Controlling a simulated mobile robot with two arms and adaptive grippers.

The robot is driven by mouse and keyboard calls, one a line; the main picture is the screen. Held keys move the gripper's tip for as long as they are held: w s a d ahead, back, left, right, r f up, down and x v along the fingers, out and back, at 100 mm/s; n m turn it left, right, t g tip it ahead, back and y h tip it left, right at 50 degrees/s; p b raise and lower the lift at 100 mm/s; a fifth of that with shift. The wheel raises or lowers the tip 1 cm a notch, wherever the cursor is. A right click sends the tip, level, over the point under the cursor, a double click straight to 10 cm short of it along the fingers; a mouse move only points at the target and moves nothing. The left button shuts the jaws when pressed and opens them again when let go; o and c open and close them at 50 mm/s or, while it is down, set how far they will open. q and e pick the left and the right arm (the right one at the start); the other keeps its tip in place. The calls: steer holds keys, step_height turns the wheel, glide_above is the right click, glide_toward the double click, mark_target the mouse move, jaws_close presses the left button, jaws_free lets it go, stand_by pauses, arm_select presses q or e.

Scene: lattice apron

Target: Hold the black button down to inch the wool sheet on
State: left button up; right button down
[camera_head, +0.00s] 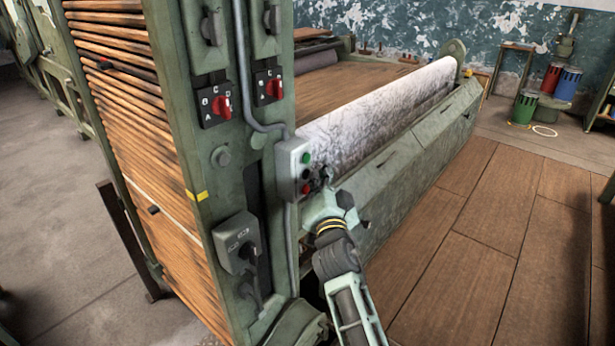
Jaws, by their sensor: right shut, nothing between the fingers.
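A grey control box (291,168) is fixed to the edge of the green machine frame. On its face are a green button (305,158), the black button (306,173) below it and a red button (305,189) at the bottom. My right gripper (319,182) is shut and empty, with its dark fingertips close to the right of the black and red buttons. I cannot tell whether it touches the black button. The pale grey wool sheet (385,112) lies along the roller behind the box. My left gripper is not in view.
The green frame (185,120) carries red rotary switches (221,105) and a slatted wooden lattice (125,100). A sloping metal guard (415,150) runs below the wool. Coloured bins (551,78) stand at the back right. The wooden floor (490,240) at right is clear.

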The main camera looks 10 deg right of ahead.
steer(key=shift+w+a+b, duration=0.25)
steer(key=shift+w+b, duration=0.1)
steer(key=shift+b, duration=0.1)
stand_by(0.6)
steer(key=shift+w+a+r, duration=0.1)
steer(key=shift+a+r, duration=0.1)
stand_by(1.1)
steer(key=shift+f, duration=0.1)
stand_by(1.2)
steer(key=shift+s+d+f+p, duration=0.1)
steer(key=shift+s+d+p, duration=0.4)
steer(key=shift+s, duration=0.35)
steer(key=shift+d, duration=0.1)
